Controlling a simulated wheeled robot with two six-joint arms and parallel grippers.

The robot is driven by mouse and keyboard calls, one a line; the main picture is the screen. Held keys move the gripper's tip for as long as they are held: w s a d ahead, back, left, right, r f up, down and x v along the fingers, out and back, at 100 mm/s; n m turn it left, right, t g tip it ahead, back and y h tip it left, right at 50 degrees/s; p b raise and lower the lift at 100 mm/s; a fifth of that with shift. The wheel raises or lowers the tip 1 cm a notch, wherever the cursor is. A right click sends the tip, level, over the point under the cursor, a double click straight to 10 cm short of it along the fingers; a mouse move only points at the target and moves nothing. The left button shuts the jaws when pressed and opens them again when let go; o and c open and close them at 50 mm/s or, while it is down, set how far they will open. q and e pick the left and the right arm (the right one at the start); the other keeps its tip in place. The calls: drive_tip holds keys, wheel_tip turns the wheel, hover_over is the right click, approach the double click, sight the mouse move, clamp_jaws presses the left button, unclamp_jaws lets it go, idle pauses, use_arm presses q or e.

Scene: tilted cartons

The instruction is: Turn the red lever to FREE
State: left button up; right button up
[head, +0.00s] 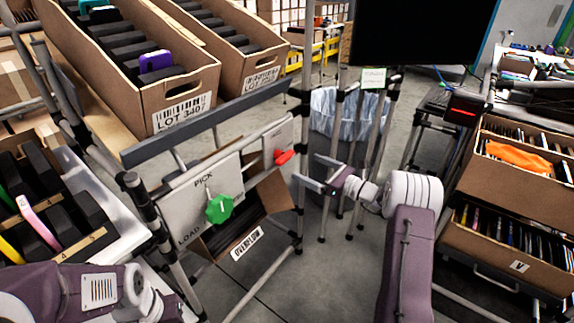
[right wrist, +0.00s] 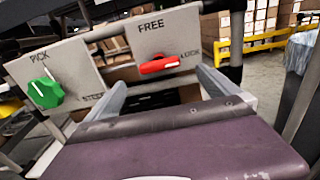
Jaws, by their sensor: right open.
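The red lever (head: 284,157) is on a light grey panel on the cart's front rail. In the right wrist view the red lever (right wrist: 159,65) lies nearly level, its white mark at the right end beside the LOCK label. The FREE label (right wrist: 151,25) is above it. My right gripper (head: 306,168) is open and empty, just to the right of the lever in the head view. In the right wrist view its two fingers (right wrist: 160,79) are spread below and either side of the lever, apart from it. Part of my left arm shows at bottom left; its gripper does not.
A green knob (head: 219,208) sits on the neighbouring PICK/LOAD panel. Tilted cartons (head: 180,108) stand above the grey rail (head: 205,125). An OVERFLOW carton (head: 247,243) is below. A metal post (head: 301,110) stands close to my right gripper. A lined bin (head: 322,105) is behind.

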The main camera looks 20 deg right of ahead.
sight(289, 159)
drive_tip(key=b+x, duration=0.1)
drive_tip(key=x, duration=0.6)
drive_tip(key=shift+w+a+f, duration=0.1)
drive_tip(key=shift+w+a, duration=0.4)
drive_tip(key=shift+w, duration=0.1)
